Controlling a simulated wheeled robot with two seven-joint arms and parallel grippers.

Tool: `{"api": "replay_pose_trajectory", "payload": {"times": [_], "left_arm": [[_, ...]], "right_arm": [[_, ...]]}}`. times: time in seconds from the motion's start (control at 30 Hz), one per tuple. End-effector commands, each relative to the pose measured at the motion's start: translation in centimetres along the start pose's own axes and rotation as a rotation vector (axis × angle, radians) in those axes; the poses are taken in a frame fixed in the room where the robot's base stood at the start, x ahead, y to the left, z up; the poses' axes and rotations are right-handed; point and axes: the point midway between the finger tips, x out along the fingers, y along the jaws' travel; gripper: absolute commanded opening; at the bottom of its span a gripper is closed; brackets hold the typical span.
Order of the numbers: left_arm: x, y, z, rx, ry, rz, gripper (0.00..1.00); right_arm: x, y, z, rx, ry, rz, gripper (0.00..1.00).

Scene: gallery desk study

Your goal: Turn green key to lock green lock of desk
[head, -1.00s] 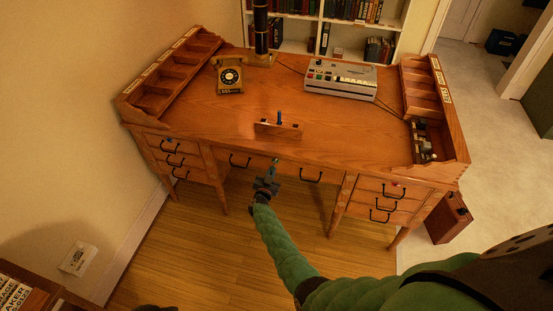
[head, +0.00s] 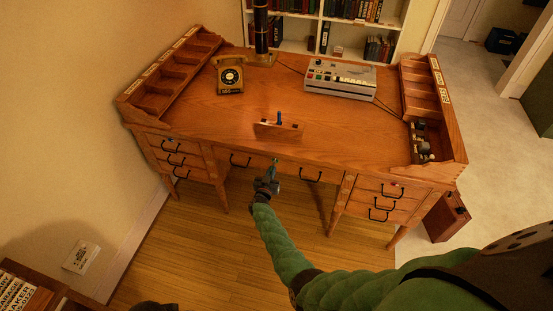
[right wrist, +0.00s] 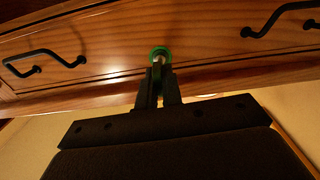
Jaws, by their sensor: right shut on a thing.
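The wooden desk (head: 330,125) has a wide front drawer with two black handles. The green key (head: 275,161) shows as a small green spot at the middle of the drawer front. In the right wrist view a green ring (right wrist: 160,51) sits against the wood between the handles, with a small metallic part in it. My right gripper (head: 273,171) is in front of the drawer, shut on the green key, and its fingertips (right wrist: 158,72) reach up to the ring. The green lock cannot be told apart from the key, and the fingers partly hide both.
On the desktop are a small wooden block with a blue-topped part (head: 279,128), a gold telephone (head: 230,76) and a grey machine (head: 340,82). Organizers (head: 168,78) stand at both desk ends. A brown case (head: 447,218) stands on the floor at right.

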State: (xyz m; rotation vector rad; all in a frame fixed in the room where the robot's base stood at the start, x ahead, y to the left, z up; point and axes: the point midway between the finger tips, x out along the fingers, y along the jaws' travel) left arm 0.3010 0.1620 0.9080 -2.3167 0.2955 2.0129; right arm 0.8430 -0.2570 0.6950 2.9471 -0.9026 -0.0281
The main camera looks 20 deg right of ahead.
Motion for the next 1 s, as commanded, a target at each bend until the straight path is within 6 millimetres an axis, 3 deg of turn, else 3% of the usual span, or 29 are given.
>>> {"api": "replay_pose_trajectory", "payload": {"times": [0.4, 0.5, 0.57, 0.77, 0.87, 1.0], "left_arm": [[-0.61, 0.05, -0.09, 0.0, 0.0, 0.0, 0.0], [-0.62, 0.05, -0.09, 0.0, 0.0, 0.0, 0.0], [-0.62, 0.05, -0.09, 0.0, 0.0, 0.0, 0.0], [-0.62, 0.05, -0.1, 0.0, 0.0, 0.0, 0.0], [-0.62, 0.05, -0.09, 0.0, 0.0, 0.0, 0.0], [-0.62, 0.05, -0.09, 0.0, 0.0, 0.0, 0.0]], "right_arm": [[0.0, 0.19, 0.13, -0.104, -0.001, 0.002, 0.0], [0.01, 0.17, 0.11, -0.104, -0.001, 0.002, 0.23], [0.0, 0.14, 0.09, -0.104, -0.001, 0.001, 0.33], [0.01, 0.08, 0.04, -0.103, -0.001, 0.001, 0.33], [0.0, 0.06, 0.04, -0.103, -0.001, 0.001, 0.52], [0.01, 0.05, 0.03, -0.102, 0.0, 0.001, 0.55]]}}
